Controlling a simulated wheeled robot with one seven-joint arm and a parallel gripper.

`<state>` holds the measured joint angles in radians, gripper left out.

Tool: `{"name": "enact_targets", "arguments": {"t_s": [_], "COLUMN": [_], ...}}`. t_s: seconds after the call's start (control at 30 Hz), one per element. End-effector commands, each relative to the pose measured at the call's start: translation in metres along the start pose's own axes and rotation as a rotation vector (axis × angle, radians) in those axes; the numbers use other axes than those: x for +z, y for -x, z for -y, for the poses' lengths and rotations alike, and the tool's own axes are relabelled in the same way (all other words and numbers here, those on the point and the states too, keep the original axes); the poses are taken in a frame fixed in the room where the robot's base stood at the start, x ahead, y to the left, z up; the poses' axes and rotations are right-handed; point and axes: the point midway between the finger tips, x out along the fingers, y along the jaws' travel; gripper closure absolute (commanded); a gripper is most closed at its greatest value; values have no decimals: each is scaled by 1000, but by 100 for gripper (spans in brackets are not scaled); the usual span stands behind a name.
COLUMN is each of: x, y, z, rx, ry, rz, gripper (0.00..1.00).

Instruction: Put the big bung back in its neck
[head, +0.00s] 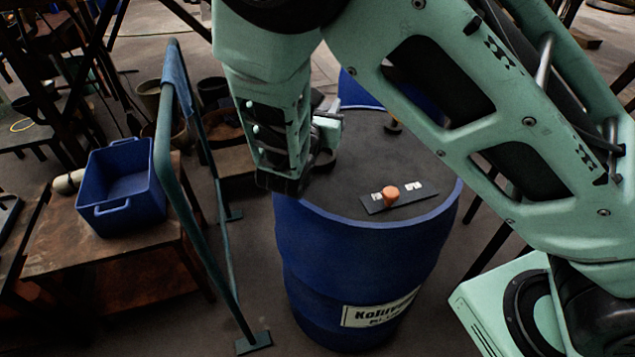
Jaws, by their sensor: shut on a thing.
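The blue drum (365,265) stands upright in the middle of the head view, with a dark flat top inside a blue rim. My gripper (328,128) is over the left part of the drum top, mostly hidden behind my wrist. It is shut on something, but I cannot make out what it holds. No big bung can be clearly picked out, and I cannot see its neck. A small brass-coloured fitting (393,126) stands toward the back of the drum top, partly behind my arm.
A dark plate with white labels (420,191) and an orange knob (390,193) lies on the drum top's front. A blue crate (124,188) sits on a brown bench (80,235) at left. A green rail (195,190) stands between bench and drum.

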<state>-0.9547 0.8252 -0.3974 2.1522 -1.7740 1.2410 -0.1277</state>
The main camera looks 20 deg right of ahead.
Motion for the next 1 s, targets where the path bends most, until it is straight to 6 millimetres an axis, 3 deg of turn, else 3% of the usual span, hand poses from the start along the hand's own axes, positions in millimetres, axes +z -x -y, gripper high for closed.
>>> {"name": "enact_targets", "arguments": {"t_s": [0.03,0.47,0.8,1.0], "x": [-9,23,-26,-40], "y": [-2,-5,-6,-6], "z": [-5,-14,-13,-13], "rx": [-33,-146,-149,-148], "ry": [-15,3,10,8], "rz": [0,3,3,4], "gripper": [92,92,92,92]}}
